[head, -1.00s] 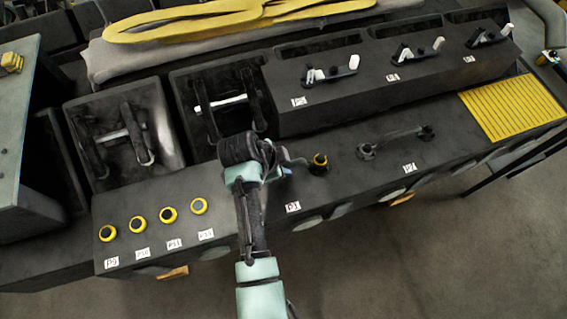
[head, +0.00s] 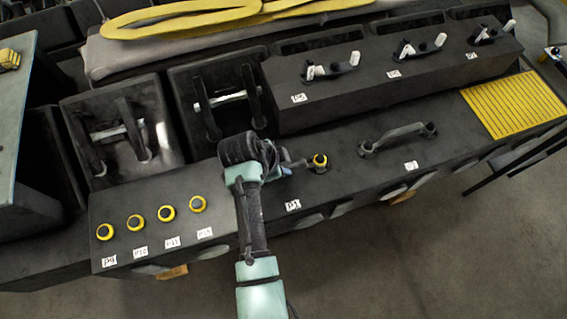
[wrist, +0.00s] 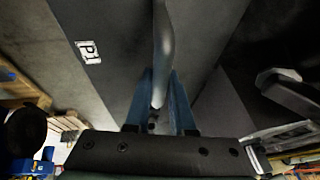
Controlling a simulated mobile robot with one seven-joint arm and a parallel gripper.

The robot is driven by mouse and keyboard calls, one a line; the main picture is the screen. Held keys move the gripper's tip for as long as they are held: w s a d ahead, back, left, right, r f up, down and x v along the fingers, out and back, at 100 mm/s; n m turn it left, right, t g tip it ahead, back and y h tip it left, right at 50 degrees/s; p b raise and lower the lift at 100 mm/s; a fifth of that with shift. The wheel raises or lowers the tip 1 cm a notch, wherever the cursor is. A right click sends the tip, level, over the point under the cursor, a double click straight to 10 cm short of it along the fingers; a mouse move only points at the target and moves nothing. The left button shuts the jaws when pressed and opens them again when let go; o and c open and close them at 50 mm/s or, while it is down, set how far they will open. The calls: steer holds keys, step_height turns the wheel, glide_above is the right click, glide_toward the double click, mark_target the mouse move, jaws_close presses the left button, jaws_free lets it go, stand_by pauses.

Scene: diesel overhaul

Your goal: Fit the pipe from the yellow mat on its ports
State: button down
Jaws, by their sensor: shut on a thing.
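My gripper (head: 284,170) is low over the front ledge of the engine block, behind the label P1. In the wrist view its blue fingers (wrist: 158,105) are shut on a grey pipe (wrist: 164,40), which runs away from between them. In the head view a short part of the pipe (head: 297,163) shows beside a yellow-ringed port (head: 320,161). I cannot tell whether the pipe's end sits in this port. The other end and any second port are hidden by my arm. The yellow mat (head: 515,105) at the right is bare.
A similar pipe (head: 398,137) is fitted on the ledge to the right. Several yellow-ringed ports (head: 166,213) stand open at the left. A raised dark block (head: 375,85) with brackets lies behind, and two open bays (head: 120,130) lie behind left.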

steer(key=c, duration=0.7)
jaws_free()
steer(key=b+v, duration=0.2)
steer(key=v, duration=1.1)
steer(key=shift+b, duration=0.3)
